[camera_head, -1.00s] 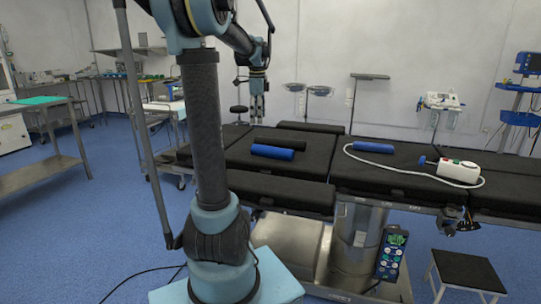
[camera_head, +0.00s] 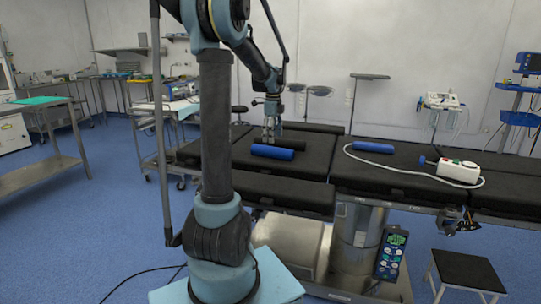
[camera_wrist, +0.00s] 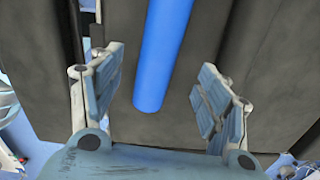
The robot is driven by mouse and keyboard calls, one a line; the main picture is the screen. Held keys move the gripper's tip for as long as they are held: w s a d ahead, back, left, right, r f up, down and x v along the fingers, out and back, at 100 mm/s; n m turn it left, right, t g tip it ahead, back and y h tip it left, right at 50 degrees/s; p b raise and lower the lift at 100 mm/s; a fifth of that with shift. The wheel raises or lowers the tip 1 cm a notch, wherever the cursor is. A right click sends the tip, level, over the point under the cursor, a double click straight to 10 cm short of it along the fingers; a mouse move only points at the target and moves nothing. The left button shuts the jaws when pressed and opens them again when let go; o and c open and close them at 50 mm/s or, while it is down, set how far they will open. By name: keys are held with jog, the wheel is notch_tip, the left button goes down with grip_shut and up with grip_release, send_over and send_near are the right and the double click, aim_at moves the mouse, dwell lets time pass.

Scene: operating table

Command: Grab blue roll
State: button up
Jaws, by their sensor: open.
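A blue roll (camera_head: 273,152) lies on the black operating table, on its left section. A second blue roll (camera_head: 372,147) lies further right on the table. My gripper (camera_head: 270,138) is low over the left section, by the first blue roll. In the wrist view my gripper (camera_wrist: 161,78) is open and empty, with one finger on either side of a blue roll (camera_wrist: 163,55). The roll runs lengthwise between the fingers, and its near end shows. I cannot tell how far the fingers are above it.
A black roll (camera_head: 294,144) lies just behind the near blue roll. A white device (camera_head: 458,171) with a pale cord lies on the right part of the operating table (camera_head: 300,172). A remote (camera_head: 391,252) hangs at the table's front side. A stool (camera_head: 465,270) stands at front right.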

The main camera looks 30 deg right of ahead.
aim_at(272, 149)
jog(key=shift+a+f, duration=0.1)
jog(key=shift+f, duration=3.55)
jog(key=c, duration=1.3)
